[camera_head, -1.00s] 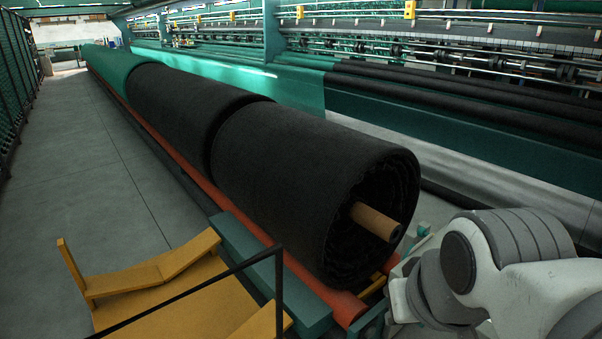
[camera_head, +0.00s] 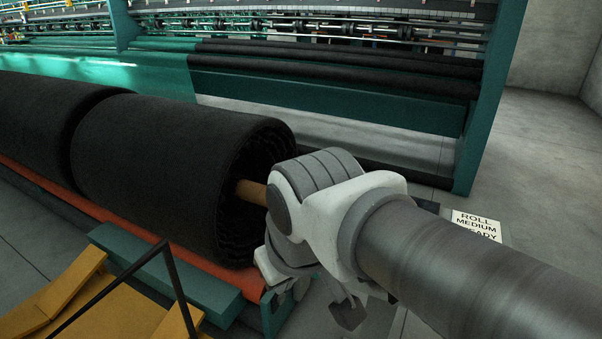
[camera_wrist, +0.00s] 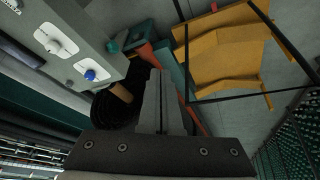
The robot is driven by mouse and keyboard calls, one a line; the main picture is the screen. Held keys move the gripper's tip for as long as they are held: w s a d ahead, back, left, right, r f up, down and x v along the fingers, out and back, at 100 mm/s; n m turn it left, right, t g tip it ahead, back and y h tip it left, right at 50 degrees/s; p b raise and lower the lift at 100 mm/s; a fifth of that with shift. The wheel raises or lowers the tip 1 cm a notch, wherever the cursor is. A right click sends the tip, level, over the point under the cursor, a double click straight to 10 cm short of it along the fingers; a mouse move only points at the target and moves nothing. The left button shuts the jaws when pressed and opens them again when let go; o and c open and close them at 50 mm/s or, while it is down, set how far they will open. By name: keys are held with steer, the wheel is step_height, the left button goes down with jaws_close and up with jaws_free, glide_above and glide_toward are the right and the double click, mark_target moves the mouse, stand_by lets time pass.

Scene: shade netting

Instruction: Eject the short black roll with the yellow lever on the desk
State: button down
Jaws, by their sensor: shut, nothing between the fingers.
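A large black roll (camera_head: 165,175) lies on the machine in the head view, its end facing right with a brown core (camera_head: 252,192) sticking out. In the wrist view, a grey desk (camera_wrist: 85,28) at the upper left bears white plates, one with a blue knob (camera_wrist: 91,75) and one with a pale lever. I see no yellow lever. My gripper (camera_wrist: 160,75) is shut and empty, apart from the desk. It shows small and dark in the head view (camera_head: 348,312).
Yellow steps (camera_head: 85,305) with a black rail stand at the lower left, beside a teal block (camera_head: 165,270). A sign (camera_head: 476,226) reading "ROLL MEDIUM" and a partly hidden word stands behind my arm. Bare floor lies at the right.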

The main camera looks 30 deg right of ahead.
steer(key=s+d+f+n+g+h+b, duration=0.1)
steer(key=s+d+f+n+g+h, duration=0.2)
steer(key=d+f+n+g, duration=0.4)
steer(key=s+d+f+n+g+h+b, duration=0.1)
steer(key=s+d+f+n+g+h, duration=0.15)
steer(key=d+f, duration=0.4)
steer(key=d+f+n+g+h+b, duration=0.2)
steer(key=d+n+g+h, duration=0.1)
steer(key=d+n+h, duration=0.9)
steer(key=d+n, duration=0.3)
steer(key=n, duration=0.3)
steer(key=shift+w+d+f, duration=0.25)
steer(key=shift+d, duration=0.15)
steer(key=x, duration=0.4)
steer(key=w+x, duration=0.1)
steer(key=x, duration=0.3)
steer(key=w+r+b+x, duration=0.1)
steer(key=x, duration=0.3)
steer(key=shift+d+r, duration=0.1)
steer(key=shift+d, duration=0.75)
